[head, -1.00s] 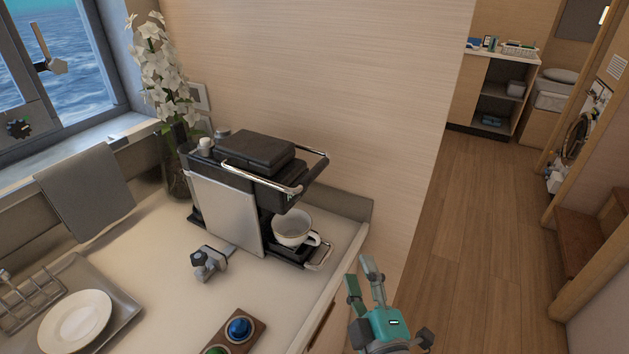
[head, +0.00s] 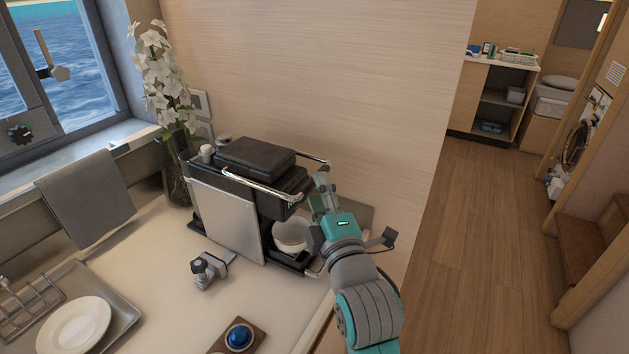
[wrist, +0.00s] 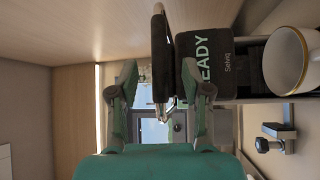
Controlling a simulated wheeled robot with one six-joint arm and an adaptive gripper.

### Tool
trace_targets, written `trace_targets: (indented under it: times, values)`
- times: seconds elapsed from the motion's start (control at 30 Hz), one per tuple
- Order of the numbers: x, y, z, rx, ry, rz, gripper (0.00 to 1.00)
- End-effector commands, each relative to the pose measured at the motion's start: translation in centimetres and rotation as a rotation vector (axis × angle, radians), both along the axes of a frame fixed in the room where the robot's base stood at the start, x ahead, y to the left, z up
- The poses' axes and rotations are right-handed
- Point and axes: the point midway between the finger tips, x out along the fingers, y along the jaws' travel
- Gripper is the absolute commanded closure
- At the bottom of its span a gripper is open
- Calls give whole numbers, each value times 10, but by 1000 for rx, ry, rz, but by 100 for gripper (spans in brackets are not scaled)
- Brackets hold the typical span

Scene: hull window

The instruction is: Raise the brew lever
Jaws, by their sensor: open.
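The coffee machine (head: 225,215) is black with a pale side panel and stands on the counter against the wood wall. Its brew lever (head: 262,188) has chrome side arms reaching forward from the top of the machine. In the wrist view the lever's dark crossbar (wrist: 160,60) shows between my two fingers, with a gap on each side. My gripper (head: 319,190) is open at the front of the machine, close to the lever's front end. It also shows in the wrist view (wrist: 160,80). My gripper partly hides the lever's front in the head view.
A white cup (head: 290,237) stands under the machine's spout, close below my gripper. A grey clamp-like fitting (head: 210,268), a blue button (head: 239,336) and a plate (head: 73,325) are on the counter. A flower vase (head: 178,185) stands behind the machine. The floor at right is clear.

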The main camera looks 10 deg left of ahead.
Motion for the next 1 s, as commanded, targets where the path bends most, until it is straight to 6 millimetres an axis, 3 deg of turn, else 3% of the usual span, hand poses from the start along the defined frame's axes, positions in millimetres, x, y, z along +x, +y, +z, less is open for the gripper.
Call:
trace_targets:
  times: [0.23, 0.63, 0.83, 1.0]
  values:
    - [27, 12, 4, 0, 0, 0, 51]
    - [32, 15, 5, 0, 0, 0, 51]
    - [32, 15, 5, 0, 0, 0, 99]
    - [32, 15, 5, 0, 0, 0, 100]
